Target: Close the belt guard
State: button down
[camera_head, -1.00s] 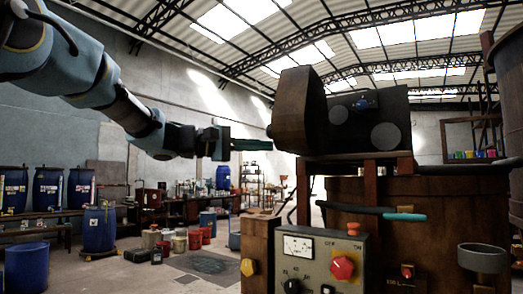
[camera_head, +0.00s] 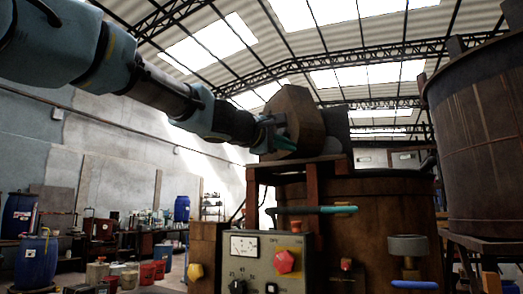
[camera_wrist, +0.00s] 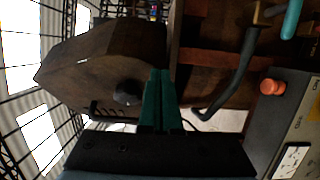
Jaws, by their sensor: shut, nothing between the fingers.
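The belt guard (camera_head: 301,108) is a brown, many-sided cover on top of the rusty vat (camera_head: 385,215). A dark panel (camera_head: 336,128) shows behind its right side. In the wrist view the guard (camera_wrist: 100,55) fills the upper left and has a round black knob (camera_wrist: 127,93). My gripper (camera_head: 284,143) is shut and empty at the guard's lower left face. In the wrist view its green fingers (camera_wrist: 160,72) lie together just right of the knob. I cannot tell whether they touch the guard. The belt and pulleys are hidden from here.
A control box (camera_head: 265,262) with a red knob stands in front of the vat. A dark pipe with a teal end (camera_head: 338,209) runs above it. A large tank (camera_head: 485,145) stands at the right. Drums and buckets are at the far left.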

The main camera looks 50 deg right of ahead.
jog(key=s+d+n+t+p, duration=0.3)
jog(key=d+p, duration=0.3)
jog(key=d, duration=0.4)
jog(key=shift+s+d+t+y, duration=0.3)
jog(key=shift+s+t, duration=0.5)
jog(key=shift+s, duration=0.1)
